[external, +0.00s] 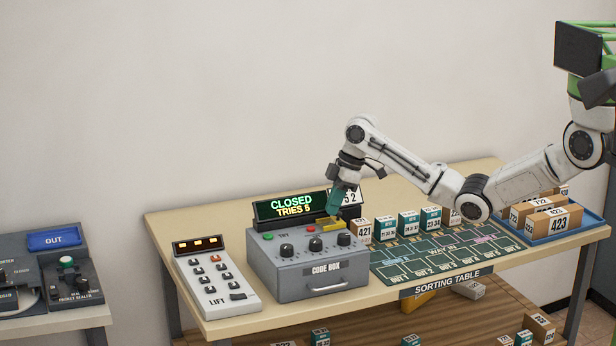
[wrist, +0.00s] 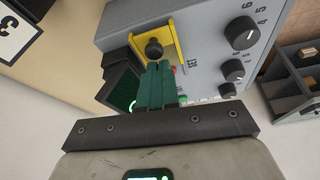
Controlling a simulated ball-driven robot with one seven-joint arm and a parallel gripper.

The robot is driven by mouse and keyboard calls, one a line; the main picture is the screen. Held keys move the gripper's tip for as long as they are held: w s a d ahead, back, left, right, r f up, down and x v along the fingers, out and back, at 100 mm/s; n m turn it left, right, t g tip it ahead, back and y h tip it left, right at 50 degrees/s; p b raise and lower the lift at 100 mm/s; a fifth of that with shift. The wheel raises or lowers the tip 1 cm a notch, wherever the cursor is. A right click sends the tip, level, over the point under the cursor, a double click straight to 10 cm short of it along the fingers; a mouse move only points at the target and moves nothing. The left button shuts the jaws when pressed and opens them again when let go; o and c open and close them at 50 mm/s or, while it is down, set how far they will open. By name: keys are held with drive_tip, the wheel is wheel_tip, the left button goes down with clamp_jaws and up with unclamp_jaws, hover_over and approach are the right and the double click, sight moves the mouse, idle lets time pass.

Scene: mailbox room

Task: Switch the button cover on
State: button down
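The grey code box (external: 310,266) stands on the sorting table, with knobs and small buttons on its top. The yellow button cover (external: 331,223) is at the back right of that top. In the wrist view the yellow cover (wrist: 179,38) is seen close up, with a round black knob or button in front of it. My gripper (external: 333,211) is just above the cover. In the wrist view my gripper's teal fingers (wrist: 155,67) are together with nothing visible between them. Their tips are right by the black knob; I cannot tell whether they touch.
A display (external: 291,206) reading "CLOSED TRIES 5" stands behind the box. A lift keypad (external: 211,275) is to its left. Several numbered parcels stand to the right behind the green sorting mat (external: 400,268), and a blue tray (external: 565,232) holds more at the far right.

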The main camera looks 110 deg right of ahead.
sight(320, 221)
drive_tip(key=shift+s+f, duration=0.15)
drive_tip(key=shift+s, duration=0.1)
drive_tip(key=shift+d, duration=0.1)
drive_tip(key=w, duration=0.1)
drive_tip(key=w+r, duration=0.2)
drive_tip(key=w, duration=0.1)
drive_tip(key=shift+d, duration=0.3)
drive_tip(key=b+v, duration=0.1)
drive_tip(key=v, duration=0.8)
drive_tip(key=shift+r+b, duration=0.15)
drive_tip(key=shift+b, duration=0.2)
drive_tip(key=shift+a, duration=0.1)
